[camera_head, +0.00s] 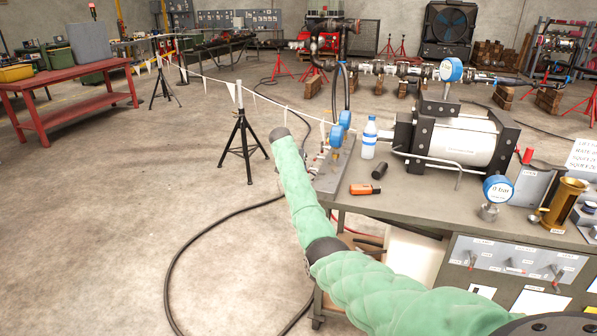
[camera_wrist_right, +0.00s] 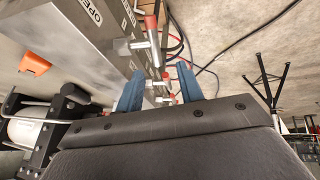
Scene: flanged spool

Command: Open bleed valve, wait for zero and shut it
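The valve panel (camera_wrist_right: 75,30) is a grey metal strip along the bench edge, with an "OPEN" label and several small metal valves. One valve with a red-tipped handle (camera_wrist_right: 150,30) stands beyond my fingers. Another red-tipped valve part (camera_wrist_right: 166,77) shows between the blue fingertips of my right gripper (camera_wrist_right: 160,82). The fingers are apart, and I cannot tell whether they touch it. In the head view the panel (camera_head: 337,168) is partly hidden by my green-sleeved right arm. A round gauge (camera_head: 497,188) reads "0 bar". My left gripper is out of view.
On the bench (camera_head: 415,205) are a water bottle (camera_head: 369,138), a black cylinder (camera_head: 379,170), an orange tool (camera_head: 365,189), a large pump body (camera_head: 455,142) and a brass cylinder (camera_head: 564,203). A black tripod stand (camera_head: 243,140) is left of my arm. The floor at left is open, with a black hose.

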